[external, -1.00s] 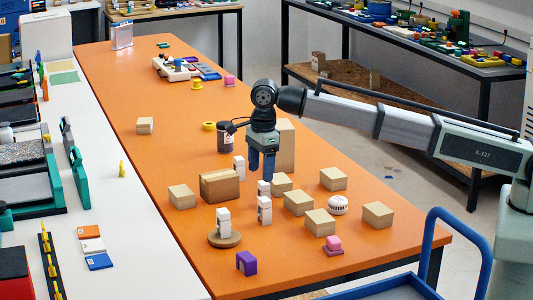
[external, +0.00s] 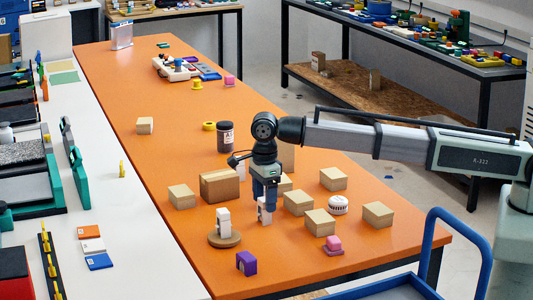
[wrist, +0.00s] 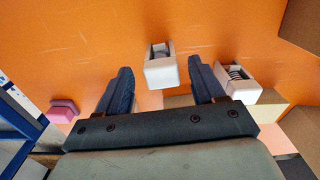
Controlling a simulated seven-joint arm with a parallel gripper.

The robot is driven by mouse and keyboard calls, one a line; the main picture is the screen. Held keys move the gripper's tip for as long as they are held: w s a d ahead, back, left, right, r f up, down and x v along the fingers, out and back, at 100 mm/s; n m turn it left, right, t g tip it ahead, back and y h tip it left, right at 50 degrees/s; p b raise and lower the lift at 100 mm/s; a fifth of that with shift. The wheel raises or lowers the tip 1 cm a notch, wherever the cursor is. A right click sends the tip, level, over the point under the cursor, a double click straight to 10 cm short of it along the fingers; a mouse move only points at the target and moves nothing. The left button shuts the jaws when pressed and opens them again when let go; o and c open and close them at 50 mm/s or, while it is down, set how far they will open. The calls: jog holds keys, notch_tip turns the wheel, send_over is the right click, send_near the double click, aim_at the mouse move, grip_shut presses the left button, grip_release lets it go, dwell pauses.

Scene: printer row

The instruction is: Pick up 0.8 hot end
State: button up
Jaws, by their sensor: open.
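Several small white upright blocks with dark fittings look like the hot ends; no size marking is readable, so I cannot tell which is the 0.8. My gripper (external: 264,204) is open and points down over one white block (external: 265,214). In the wrist view my gripper (wrist: 160,67) has a white block (wrist: 160,72) between the fingertips, apart from both. A second white block (wrist: 238,84) is just outside the right finger. Another white block (external: 223,221) stands on a round wooden disc (external: 225,240). One more (external: 240,169) is partly hidden behind my wrist.
Wooden blocks (external: 298,203) and a cardboard box (external: 219,185) crowd around my gripper. A dark jar (external: 225,136) stands behind. A purple block (external: 246,263), pink piece (external: 333,246) and white round part (external: 338,205) are nearby. The orange table's far middle is fairly clear.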

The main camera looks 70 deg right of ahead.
aim_at(264, 212)
notch_tip(264, 212, down, 5)
jog(key=shift+r, duration=0.1)
dwell(0.3)
jog(key=c, duration=1.1)
